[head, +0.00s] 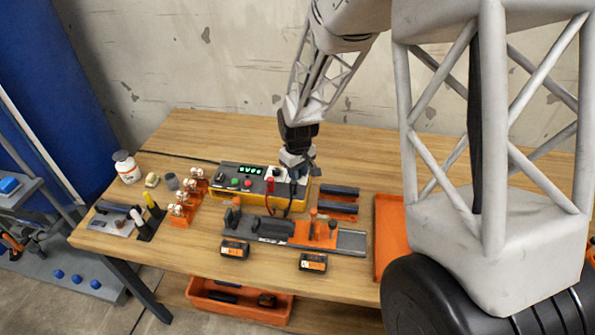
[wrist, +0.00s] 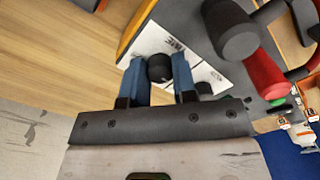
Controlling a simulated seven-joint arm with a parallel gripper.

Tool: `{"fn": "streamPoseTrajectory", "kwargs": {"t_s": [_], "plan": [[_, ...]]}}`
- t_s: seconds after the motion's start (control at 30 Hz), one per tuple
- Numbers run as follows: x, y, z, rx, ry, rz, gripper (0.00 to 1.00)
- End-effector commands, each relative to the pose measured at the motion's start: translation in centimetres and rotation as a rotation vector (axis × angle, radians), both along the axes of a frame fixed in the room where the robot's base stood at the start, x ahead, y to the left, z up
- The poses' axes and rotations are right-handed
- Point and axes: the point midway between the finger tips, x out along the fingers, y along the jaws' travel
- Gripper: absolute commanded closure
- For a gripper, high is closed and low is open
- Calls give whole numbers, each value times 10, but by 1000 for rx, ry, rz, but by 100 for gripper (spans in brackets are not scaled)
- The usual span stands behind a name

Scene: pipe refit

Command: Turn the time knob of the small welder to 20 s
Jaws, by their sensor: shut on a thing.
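The small welder (head: 257,194) is a dark grey and yellow box at the back of the bench, with a lit green display and several coloured buttons. My gripper (head: 297,172) is over its white dial panel on the right. In the wrist view my gripper (wrist: 159,75) has its two blue fingers on either side of a round black knob, the time knob (wrist: 159,67), and is shut on it. The white plate beside the knob reads TIME. The knob's pointer setting cannot be read.
Black and red cable plugs (wrist: 262,73) stand up from the welder close by. In front are a clamp fixture (head: 290,233) and two batteries (head: 234,249). Orange pipe-fitting holders (head: 182,214) stand left, an orange tray (head: 390,235) right. The back right of the bench is clear.

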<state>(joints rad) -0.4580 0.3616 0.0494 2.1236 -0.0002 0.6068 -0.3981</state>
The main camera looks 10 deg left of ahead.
Motion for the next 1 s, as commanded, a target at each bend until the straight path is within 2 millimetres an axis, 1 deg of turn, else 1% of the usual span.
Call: {"fn": "streamPoseTrajectory", "kwargs": {"t_s": [0.17,0.37,1.0], "plan": [[0,0,1,0,0,-76,98],[0,0,1,1,-1,-217,98],[0,1,1,1,-1,-818,98]]}}
